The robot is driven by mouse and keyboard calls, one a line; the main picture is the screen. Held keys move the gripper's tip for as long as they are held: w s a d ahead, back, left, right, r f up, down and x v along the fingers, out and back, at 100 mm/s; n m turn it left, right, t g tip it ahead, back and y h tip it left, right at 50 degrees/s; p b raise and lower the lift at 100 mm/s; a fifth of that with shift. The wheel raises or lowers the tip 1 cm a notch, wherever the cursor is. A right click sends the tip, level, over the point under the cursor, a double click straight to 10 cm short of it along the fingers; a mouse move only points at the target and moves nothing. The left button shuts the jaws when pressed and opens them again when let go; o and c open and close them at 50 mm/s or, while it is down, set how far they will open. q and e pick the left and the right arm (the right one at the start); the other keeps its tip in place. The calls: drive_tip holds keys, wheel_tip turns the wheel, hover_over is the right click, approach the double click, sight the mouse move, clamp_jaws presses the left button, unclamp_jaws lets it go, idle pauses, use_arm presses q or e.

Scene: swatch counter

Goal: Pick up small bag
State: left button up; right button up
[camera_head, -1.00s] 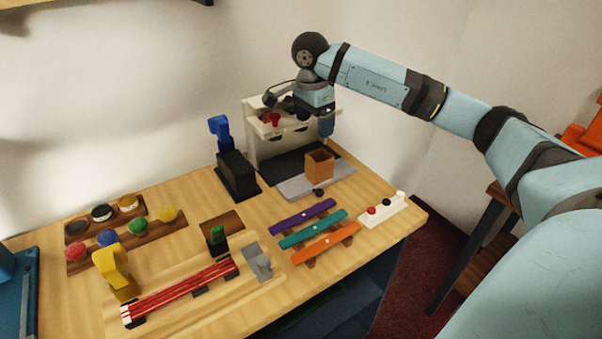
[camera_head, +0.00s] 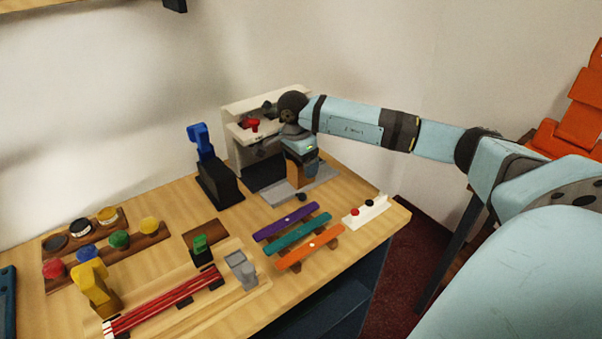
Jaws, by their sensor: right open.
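The small bag (camera_head: 296,182) is a brown, box-shaped bag on a grey plate (camera_head: 326,177) at the back right of the counter. My right gripper (camera_head: 307,169) is open and low over the bag, pointing down. It hides much of the bag, and I cannot tell whether the fingers are around it or in front of it. My left gripper is not in view.
Purple (camera_head: 286,222), teal and orange bars lie in front. Colored jars (camera_head: 119,239) stand at left.

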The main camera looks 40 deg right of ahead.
drive_tip(key=shift+d+f, duration=0.1)
drive_tip(key=shift+f, duration=0.6)
drive_tip(key=shift+c, duration=0.5)
drive_tip(key=c, duration=1)
drive_tip(key=shift+o, duration=0.2)
drive_tip(key=shift+r, duration=0.1)
